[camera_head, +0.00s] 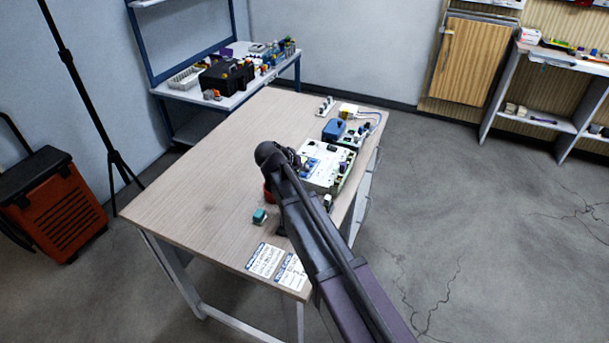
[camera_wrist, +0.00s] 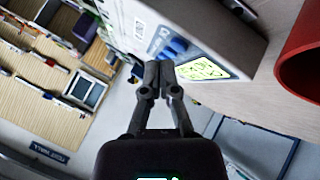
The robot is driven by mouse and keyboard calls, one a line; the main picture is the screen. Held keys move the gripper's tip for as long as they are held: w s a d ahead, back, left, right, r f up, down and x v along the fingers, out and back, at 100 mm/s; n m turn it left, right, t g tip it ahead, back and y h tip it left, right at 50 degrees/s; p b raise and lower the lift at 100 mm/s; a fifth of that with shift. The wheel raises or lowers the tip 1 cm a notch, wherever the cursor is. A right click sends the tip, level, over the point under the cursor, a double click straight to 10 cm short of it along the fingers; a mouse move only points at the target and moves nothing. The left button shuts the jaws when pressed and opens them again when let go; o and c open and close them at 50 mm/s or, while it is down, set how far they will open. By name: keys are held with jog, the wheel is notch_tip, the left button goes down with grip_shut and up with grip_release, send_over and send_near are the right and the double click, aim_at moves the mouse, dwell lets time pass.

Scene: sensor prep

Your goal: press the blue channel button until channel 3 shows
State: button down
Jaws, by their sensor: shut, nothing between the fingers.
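A pale boxy device (camera_head: 328,165) lies on the wooden table in the head view, partly behind my arm. In the wrist view the device (camera_wrist: 228,38) fills the upper middle. On its face are a blue button (camera_wrist: 173,47) and a lit yellow-green display (camera_wrist: 204,69); I cannot read which channel it shows. My gripper (camera_wrist: 160,66) is shut and empty, its fingertips just below the blue button in the picture. I cannot tell whether they touch it. In the head view my arm hides the fingertips.
A red round container (camera_wrist: 302,62) stands at the right in the wrist view. In the head view, a small teal block (camera_head: 260,216) and printed cards (camera_head: 264,260) lie on the table (camera_head: 195,190). A blue item (camera_head: 333,129) lies beyond the device. The table's left part is clear.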

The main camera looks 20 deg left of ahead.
aim_at(303, 175)
jog(key=shift+f, duration=0.15)
jog(key=shift+f+b, duration=0.25)
jog(key=shift+b, duration=0.2)
jog(key=shift+f+b, duration=0.35)
jog(key=shift+f, duration=0.05)
dwell(1.0)
jog(key=shift+r, duration=0.15)
jog(key=shift+r+p, duration=0.7)
jog(key=shift+p, duration=0.15)
jog(key=shift+r+p, duration=2.5)
